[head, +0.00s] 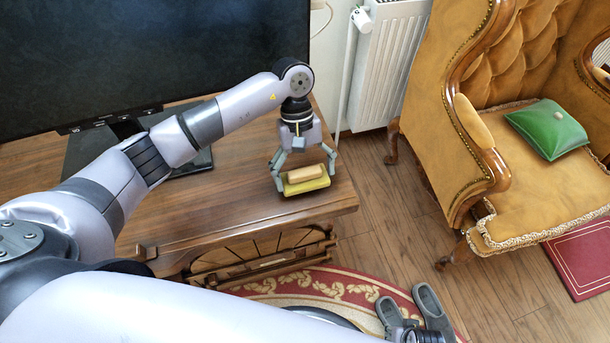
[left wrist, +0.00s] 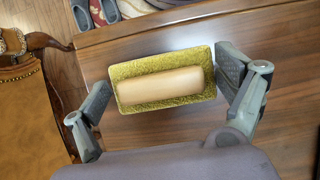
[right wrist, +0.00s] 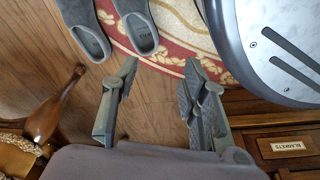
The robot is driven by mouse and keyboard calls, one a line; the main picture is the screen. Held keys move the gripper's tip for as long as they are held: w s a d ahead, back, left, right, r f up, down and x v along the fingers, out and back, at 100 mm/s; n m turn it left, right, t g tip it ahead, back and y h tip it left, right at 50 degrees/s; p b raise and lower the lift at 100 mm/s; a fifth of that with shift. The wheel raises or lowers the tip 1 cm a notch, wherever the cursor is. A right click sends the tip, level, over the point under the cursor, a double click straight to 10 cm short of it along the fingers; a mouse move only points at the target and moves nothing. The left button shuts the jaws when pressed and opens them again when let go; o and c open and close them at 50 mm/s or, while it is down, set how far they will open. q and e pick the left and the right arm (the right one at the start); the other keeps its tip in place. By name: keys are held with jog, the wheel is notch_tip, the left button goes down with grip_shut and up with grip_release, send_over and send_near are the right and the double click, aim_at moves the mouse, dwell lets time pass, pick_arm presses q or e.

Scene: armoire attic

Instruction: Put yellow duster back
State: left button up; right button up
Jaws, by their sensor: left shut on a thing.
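The yellow duster (head: 307,187) is a yellow pad with a tan wooden handle block on top. It is at the right end of the wooden TV table (head: 228,205), and I cannot tell whether it touches the top. My left gripper (head: 302,168) is shut on the duster, a finger at each short end. The left wrist view shows the duster (left wrist: 125,88) between the fingers of the left gripper (left wrist: 165,85), handle facing the camera. My right gripper (right wrist: 158,95) is open and empty above the floor, in the right wrist view.
A large TV (head: 150,50) stands at the table's back. Right of the table are a white radiator (head: 388,65) and a tan armchair (head: 540,200) with a green cushion (head: 547,130). Grey slippers (head: 430,305) lie by a red rug (head: 345,283). A drawer labelled BLANKETS (right wrist: 285,146) is low right.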

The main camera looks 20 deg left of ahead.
pick_arm(q)
jog(key=shift+f, duration=0.65)
pick_arm(e)
jog(key=shift+w+r, duration=0.4)
pick_arm(q)
jog(key=shift+f, duration=0.1)
pick_arm(e)
jog(key=shift+s, duration=0.2)
pick_arm(q)
jog(key=shift+f, duration=0.1)
jog(key=o, duration=0.8)
jog(key=shift+o, duration=0.2)
pick_arm(e)
jog(key=shift+w+a+r, duration=0.1)
jog(key=shift+w+r, duration=0.2)
jog(key=shift+r, duration=0.35)
